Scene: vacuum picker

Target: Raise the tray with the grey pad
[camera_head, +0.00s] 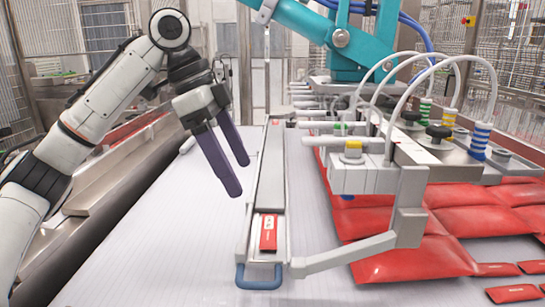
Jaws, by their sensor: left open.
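A long narrow metal tray (246,236) lies on the white ribbed surface in the middle of the head view. A long grey strip, which looks like the grey pad (268,178), runs along it. A red label or packet (268,233) sits at its near end, and a blue handle (258,279) is at the front. My left gripper (238,177) is open and empty, its two dark purple fingers pointing down, just left of the tray and apart from it in the picture. Its exact height above the surface is hard to tell. My right gripper is not in view.
A teal vacuum picker (353,60) with a metal head (365,178), white hoses and a bracket stands close right of the tray. Red pouches (410,261) lie under and beside it. The white surface (150,250) left of the tray is clear. A metal rail (95,190) runs along the left.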

